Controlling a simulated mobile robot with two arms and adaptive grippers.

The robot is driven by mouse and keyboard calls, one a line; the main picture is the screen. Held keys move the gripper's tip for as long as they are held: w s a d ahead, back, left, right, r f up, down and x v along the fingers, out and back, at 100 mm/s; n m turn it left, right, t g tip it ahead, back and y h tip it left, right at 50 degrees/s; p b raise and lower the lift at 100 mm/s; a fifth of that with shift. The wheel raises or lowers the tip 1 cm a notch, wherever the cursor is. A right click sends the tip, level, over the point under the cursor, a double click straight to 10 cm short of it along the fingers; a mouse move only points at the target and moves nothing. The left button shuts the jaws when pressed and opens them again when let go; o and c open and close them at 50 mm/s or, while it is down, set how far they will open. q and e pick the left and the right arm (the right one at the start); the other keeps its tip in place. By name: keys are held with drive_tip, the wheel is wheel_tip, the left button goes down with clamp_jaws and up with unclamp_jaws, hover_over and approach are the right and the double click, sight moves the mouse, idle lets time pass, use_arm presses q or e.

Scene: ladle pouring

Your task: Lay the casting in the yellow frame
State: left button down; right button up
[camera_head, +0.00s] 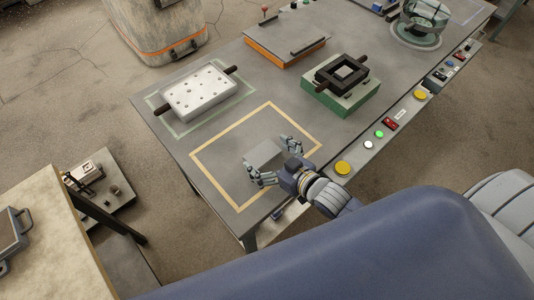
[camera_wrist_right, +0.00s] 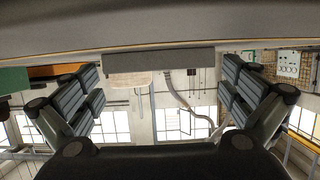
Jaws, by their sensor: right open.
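The casting is a plain grey block (camera_head: 263,153) lying inside the yellow frame (camera_head: 214,182), which is an outline marked on the grey table. My right gripper (camera_head: 277,160) is low over the table at the block's near side, with one finger set on either side of it. In the right wrist view the block (camera_wrist_right: 158,60) shows between the spread fingers of the right gripper (camera_wrist_right: 160,88), with a gap on each side. The right gripper is open. My left gripper is not in view.
A white plate with holes (camera_head: 198,92) sits in a green outline behind the frame. A green block with a black square part (camera_head: 341,92) stands to the right. An orange-sided box (camera_head: 286,42) is farther back. Buttons (camera_head: 342,168) line the table's near edge.

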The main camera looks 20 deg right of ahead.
drive_tip(key=shift+s+r, duration=0.1)
drive_tip(key=shift+r, duration=0.05)
drive_tip(key=b+v, duration=0.1)
drive_tip(key=v, duration=0.9)
drive_tip(key=shift+s+d, duration=0.1)
drive_tip(key=shift+s, duration=0.05)
drive_tip(key=shift+v, duration=0.75)
drive_tip(key=shift+r, duration=0.1)
